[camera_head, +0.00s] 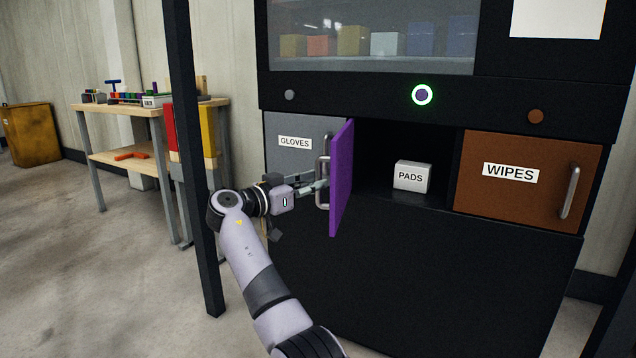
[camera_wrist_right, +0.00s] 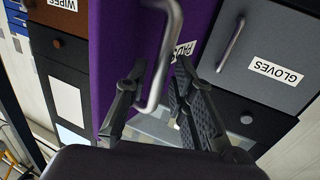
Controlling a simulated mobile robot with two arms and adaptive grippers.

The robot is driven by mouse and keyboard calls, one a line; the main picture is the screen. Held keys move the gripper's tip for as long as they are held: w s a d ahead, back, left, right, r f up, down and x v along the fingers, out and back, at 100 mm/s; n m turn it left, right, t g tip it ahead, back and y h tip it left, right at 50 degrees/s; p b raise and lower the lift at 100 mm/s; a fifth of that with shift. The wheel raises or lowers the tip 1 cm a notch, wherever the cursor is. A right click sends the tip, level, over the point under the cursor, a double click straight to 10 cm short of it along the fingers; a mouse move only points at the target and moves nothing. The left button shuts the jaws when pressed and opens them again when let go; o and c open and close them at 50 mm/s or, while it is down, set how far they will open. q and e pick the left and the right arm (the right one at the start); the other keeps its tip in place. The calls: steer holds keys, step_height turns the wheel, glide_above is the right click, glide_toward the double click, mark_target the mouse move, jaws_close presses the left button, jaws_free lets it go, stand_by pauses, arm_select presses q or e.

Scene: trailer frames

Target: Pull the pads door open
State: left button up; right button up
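The purple pads door (camera_head: 342,180) stands swung out from the cabinet, seen almost edge-on in the head view. Its silver handle (camera_head: 323,171) is on the face turned left. My right gripper (camera_head: 316,186) is at that handle. In the right wrist view, the fingers of my right gripper (camera_wrist_right: 158,72) are spread on either side of the handle (camera_wrist_right: 170,45), with gaps showing between them and the bar. The purple door (camera_wrist_right: 115,45) fills the middle behind. A white box labelled PADS (camera_head: 412,177) sits inside the open dark compartment. My left gripper is not in view.
The grey GLOVES door (camera_head: 283,160) is shut, left of the purple door. The brown WIPES door (camera_head: 520,185) is shut at the right. A dark post (camera_head: 187,120) stands left of my arm. A wooden workbench (camera_head: 130,112) stands farther left, with open floor in front.

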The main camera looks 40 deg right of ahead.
steer(key=a, duration=1)
steer(key=shift+s, duration=0.35)
steer(key=shift+f, duration=0.15)
